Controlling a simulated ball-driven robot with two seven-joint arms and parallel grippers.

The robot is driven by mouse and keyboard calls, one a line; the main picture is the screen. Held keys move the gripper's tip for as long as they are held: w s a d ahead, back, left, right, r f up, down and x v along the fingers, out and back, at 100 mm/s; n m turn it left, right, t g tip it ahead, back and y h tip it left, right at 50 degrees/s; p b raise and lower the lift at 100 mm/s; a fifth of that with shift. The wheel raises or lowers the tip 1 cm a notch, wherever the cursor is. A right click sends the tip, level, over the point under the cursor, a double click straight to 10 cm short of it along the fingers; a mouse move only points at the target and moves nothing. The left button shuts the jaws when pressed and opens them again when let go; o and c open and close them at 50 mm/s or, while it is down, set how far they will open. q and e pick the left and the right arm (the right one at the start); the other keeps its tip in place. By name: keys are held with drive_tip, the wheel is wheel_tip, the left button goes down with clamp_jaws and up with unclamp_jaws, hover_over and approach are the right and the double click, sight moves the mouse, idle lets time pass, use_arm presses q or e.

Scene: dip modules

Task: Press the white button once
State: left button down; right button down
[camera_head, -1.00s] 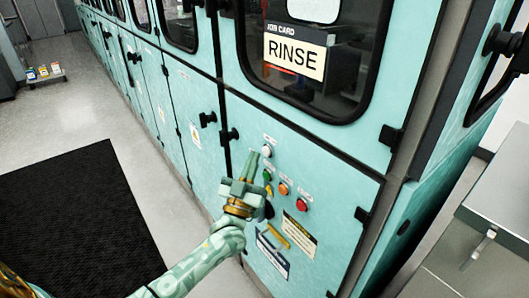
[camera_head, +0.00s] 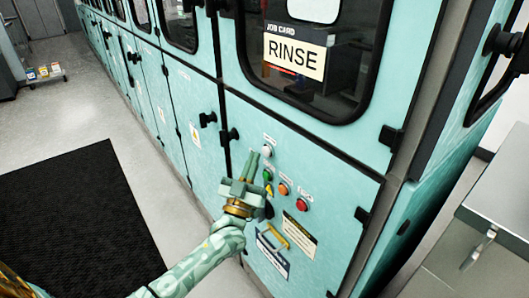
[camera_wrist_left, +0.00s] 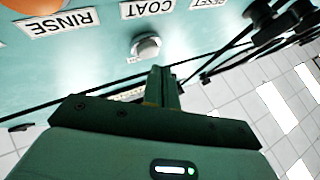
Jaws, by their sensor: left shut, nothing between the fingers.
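The white button (camera_head: 266,151) is the topmost of the round buttons on the teal machine panel. It also shows in the left wrist view as a pale round knob (camera_wrist_left: 147,46), just beyond the fingertips. My left gripper (camera_head: 251,156) is shut and empty, its fingers pointing up beside the button, to its left in the head view. In the left wrist view the fingertips (camera_wrist_left: 158,72) sit a little below the button, with a small gap in the picture. Whether they touch the panel cannot be told. My right gripper is not in view.
Below the white button are a green button (camera_head: 267,175), an orange button (camera_head: 283,189) and a red button (camera_head: 302,205). A yellow handle (camera_head: 278,236) is lower down. Black door latches stick out on the left. A metal counter (camera_head: 490,225) stands at right.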

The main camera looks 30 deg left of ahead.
use_arm(q)
drive_tip(key=shift+w+d, duration=0.1)
drive_tip(key=shift+w, duration=0.1)
idle(0.4)
drive_tip(key=shift+w+d, duration=0.1)
drive_tip(key=shift+w, duration=0.1)
drive_tip(key=shift+w+d, duration=0.15)
drive_tip(key=shift+w, duration=0.25)
idle(0.7)
drive_tip(key=shift+s, duration=0.1)
drive_tip(key=shift+s+a+p, duration=0.3)
drive_tip(key=shift+s, duration=0.35)
drive_tip(key=shift+s, duration=0.1)
drive_tip(key=s, duration=0.1)
drive_tip(key=s+a+p, duration=0.1)
drive_tip(key=s, duration=0.1)
drive_tip(key=s+a+p, duration=0.1)
drive_tip(key=shift+s, duration=0.25)
